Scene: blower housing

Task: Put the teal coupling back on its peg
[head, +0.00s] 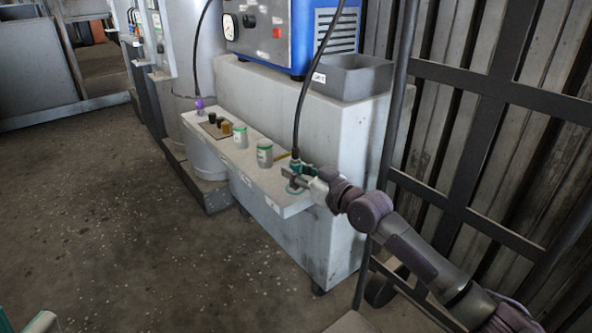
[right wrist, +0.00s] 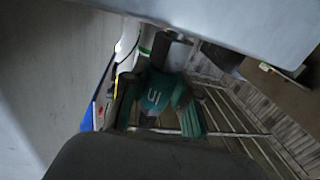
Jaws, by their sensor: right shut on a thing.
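The teal coupling (head: 295,169) hangs on a black hose at the near right end of the pale shelf (head: 292,207). My right gripper (head: 299,181) is shut on it. A teal ring or base (head: 292,189) shows on the shelf just under the gripper. I cannot tell whether the coupling touches it, and the peg is not clearly seen.
A grey bin (head: 352,77) and blue machine (head: 270,30) are above. A dark metal frame (head: 470,150) stands right. The left floor is clear.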

